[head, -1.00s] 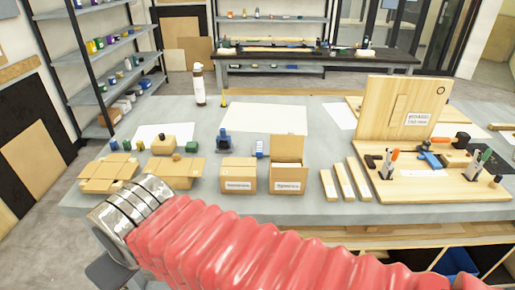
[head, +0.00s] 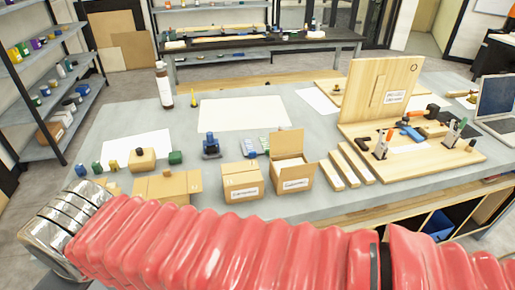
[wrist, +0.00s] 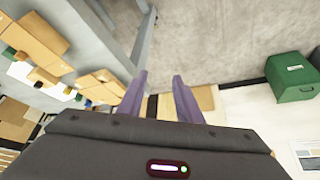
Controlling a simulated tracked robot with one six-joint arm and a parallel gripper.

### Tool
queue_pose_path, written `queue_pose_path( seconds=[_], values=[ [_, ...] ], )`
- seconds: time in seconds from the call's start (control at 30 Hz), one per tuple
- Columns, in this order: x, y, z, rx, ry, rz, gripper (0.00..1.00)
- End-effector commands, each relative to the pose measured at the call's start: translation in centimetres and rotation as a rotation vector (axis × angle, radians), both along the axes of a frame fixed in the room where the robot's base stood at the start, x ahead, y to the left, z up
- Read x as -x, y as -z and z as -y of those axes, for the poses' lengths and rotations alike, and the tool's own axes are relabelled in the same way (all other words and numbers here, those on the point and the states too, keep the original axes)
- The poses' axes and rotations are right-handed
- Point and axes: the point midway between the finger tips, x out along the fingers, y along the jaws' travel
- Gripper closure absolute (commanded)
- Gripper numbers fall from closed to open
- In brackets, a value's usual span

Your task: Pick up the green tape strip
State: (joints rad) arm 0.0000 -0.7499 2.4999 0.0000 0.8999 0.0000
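I cannot make out a green tape strip for certain. Small green items stand at the left of the table in the head view: a green block (head: 176,157) beside a cardboard cube and another green piece (head: 97,168) farther left. The head view shows my red arm but not the fingers.
White sheets (head: 243,113) lie mid-table. A green box (wrist: 290,77) shows in the wrist view.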

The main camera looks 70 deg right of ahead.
Motion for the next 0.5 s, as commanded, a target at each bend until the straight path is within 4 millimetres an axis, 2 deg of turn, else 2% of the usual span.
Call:
queue_pose_path(
  seconds=[0.5],
  values=[
    [-0.33, -0.31, 0.44, -0.003, 0.025, -0.004, 0.68]
  ],
)
